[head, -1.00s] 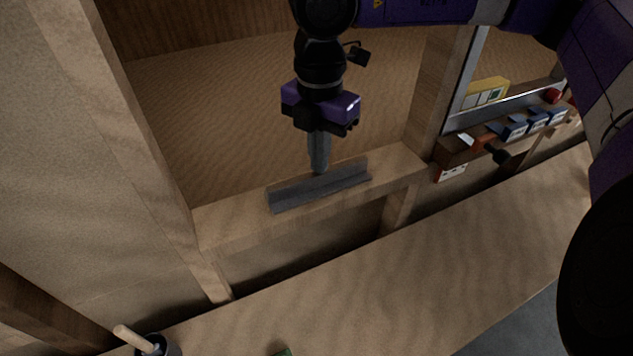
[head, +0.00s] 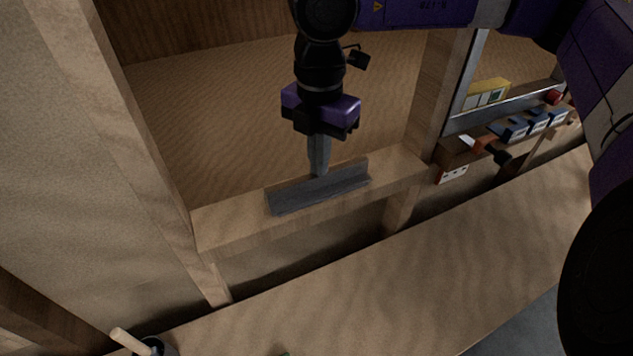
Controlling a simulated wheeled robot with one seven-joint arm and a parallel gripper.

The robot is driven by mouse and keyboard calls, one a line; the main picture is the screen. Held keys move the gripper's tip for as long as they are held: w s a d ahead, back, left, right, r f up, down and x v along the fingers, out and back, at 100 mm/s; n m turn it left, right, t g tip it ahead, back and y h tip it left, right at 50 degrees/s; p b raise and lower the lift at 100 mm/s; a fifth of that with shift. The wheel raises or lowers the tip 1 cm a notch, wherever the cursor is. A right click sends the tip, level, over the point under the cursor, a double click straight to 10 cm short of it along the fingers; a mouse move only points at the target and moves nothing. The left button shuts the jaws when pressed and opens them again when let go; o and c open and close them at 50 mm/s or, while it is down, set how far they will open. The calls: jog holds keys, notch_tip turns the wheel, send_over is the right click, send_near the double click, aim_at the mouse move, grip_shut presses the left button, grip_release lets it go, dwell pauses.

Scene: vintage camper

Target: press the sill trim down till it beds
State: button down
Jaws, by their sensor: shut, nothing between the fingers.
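The sill trim (head: 322,190) is a dark grey angled strip lying lengthwise on the wooden sill (head: 232,229) in the head view. My gripper (head: 319,174) points down with its fingers shut and nothing between them. Its fingertips are at the middle of the trim, by the upright flange at the back. They appear to touch the trim, but the exact contact is hard to tell from this angle. The underside of the trim and any gap below it are hidden.
A wooden post (head: 433,95) stands right of the sill. Beyond it a shelf holds several blue boxes (head: 537,122) and a yellow box (head: 489,92). A wooden counter (head: 400,265) runs in front, mostly clear, with a dark cup (head: 163,347) at its lower left.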

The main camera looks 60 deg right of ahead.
jog(key=shift+f, duration=0.1)
jog(key=shift+r+p, duration=1.2)
jog(key=shift+r, duration=2.35)
